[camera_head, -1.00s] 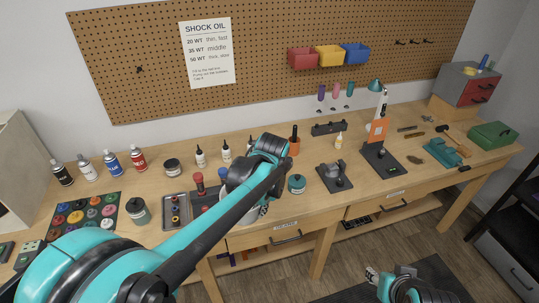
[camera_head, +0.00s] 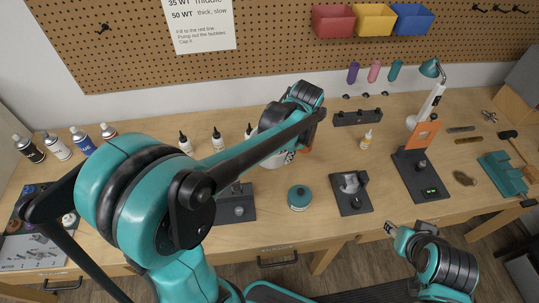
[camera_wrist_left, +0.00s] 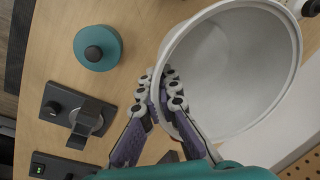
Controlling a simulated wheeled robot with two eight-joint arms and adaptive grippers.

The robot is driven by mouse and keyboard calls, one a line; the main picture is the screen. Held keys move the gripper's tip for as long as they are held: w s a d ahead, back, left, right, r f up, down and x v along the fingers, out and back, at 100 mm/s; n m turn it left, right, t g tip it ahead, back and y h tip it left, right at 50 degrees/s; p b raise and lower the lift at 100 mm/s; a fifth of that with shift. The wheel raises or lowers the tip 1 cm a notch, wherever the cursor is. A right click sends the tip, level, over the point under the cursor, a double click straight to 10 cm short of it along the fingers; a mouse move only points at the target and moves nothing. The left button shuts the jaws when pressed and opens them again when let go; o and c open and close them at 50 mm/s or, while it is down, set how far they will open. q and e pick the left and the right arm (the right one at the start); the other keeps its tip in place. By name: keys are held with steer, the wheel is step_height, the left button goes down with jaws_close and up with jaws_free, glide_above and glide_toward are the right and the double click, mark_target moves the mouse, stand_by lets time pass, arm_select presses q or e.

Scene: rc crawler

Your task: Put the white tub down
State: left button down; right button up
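The white tub (camera_wrist_left: 228,68) fills the right of the left wrist view, with its open mouth and empty inside facing the camera. My left gripper (camera_wrist_left: 168,92) is shut on the tub's wall at the rim, with fingers on both sides of it. In the head view my left arm hides most of the tub (camera_head: 272,160), which is over the middle of the bench. I cannot tell whether its base touches the bench. My right gripper (camera_head: 391,228) is low at the right, in front of the bench edge and away from the tub; its fingers are too small to read.
A teal-lidded jar (camera_head: 299,198) and a black stand (camera_head: 350,193) are in front of the tub.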

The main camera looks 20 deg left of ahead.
arm_select(q)
steer(key=a+f+b, duration=0.1)
steer(key=a+f, duration=0.1)
steer(key=a, duration=0.1)
steer(key=a+f, duration=0.2)
steer(key=a, duration=0.2)
steer(key=a+f+b, duration=0.1)
steer(key=a+f, duration=0.1)
steer(key=a, duration=0.1)
steer(key=shift+a+f+b, duration=0.15)
steer(key=shift+a+b, duration=0.05)
steer(key=shift+b, duration=0.1)
steer(key=shift+a+f, duration=0.25)
steer(key=shift+a, duration=0.25)
steer(key=shift+f+b, duration=0.9)
steer(key=shift+f, duration=1.1)
steer(key=shift+f, duration=0.1)
steer(key=c, duration=1.7)
jaws_free()
